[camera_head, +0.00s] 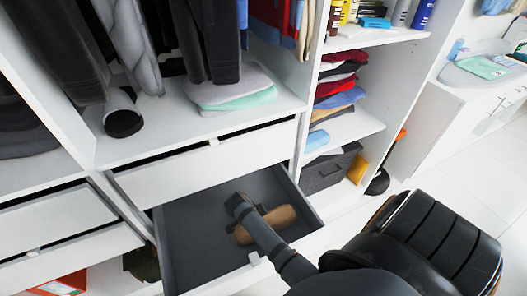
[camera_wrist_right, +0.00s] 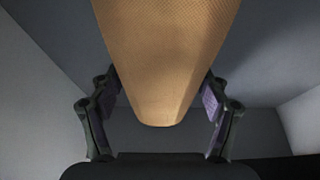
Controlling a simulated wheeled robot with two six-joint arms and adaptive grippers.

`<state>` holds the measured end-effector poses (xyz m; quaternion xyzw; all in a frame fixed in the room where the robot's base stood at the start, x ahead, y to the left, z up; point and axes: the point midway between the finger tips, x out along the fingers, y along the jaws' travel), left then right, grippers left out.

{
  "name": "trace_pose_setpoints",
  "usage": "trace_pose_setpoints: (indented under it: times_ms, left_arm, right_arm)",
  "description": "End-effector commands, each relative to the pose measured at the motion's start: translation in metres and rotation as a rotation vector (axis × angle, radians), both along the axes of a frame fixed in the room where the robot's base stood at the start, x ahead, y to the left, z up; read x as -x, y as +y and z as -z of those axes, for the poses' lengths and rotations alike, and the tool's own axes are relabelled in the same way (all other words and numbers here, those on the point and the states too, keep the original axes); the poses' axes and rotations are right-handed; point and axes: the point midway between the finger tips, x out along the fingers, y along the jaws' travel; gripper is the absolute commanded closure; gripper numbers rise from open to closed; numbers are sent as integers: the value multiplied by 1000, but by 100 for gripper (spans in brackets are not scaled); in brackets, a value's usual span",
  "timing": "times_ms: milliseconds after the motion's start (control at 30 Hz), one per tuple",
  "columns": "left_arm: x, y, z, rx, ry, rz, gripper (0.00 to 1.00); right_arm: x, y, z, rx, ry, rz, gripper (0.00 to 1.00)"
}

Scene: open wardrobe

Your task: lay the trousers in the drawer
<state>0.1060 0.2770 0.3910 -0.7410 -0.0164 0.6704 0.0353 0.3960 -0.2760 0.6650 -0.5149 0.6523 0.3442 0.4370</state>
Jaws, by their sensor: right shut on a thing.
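The tan trousers (camera_head: 281,216), a folded bundle, are inside the open grey-lined drawer (camera_head: 188,222), towards its right side. My right gripper (camera_head: 240,206) reaches down into the drawer and is shut on the trousers. My arm hides the middle of the bundle. In the right wrist view the tan fabric (camera_wrist_right: 165,60) comes down between the two fingers of the gripper (camera_wrist_right: 160,100), with grey drawer surfaces behind it. I cannot tell whether the trousers touch the drawer floor. My left gripper is not in view.
A closed white drawer (camera_head: 205,158) sits just above the open one. Folded clothes (camera_head: 228,88) and a dark rolled item (camera_head: 122,122) lie on the shelf above. Shelves with a folded stack (camera_head: 337,95) and a grey box (camera_head: 330,170) stand right. The drawer's left part is free.

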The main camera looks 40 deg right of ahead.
Motion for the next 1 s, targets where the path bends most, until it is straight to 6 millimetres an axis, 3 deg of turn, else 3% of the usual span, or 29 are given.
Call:
trace_pose_setpoints:
  times_ms: [33,167,567,1000]
  left_arm:
    - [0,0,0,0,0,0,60]
    - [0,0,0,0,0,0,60]
    - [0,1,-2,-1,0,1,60]
    - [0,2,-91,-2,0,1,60]
  right_arm:
    - [0,0,1,0,0,0,20]
    - [0,0,0,0,0,0,3]
    - [0,0,-3,0,-1,0,2]
    - [-8,32,-90,-3,-1,0,2]
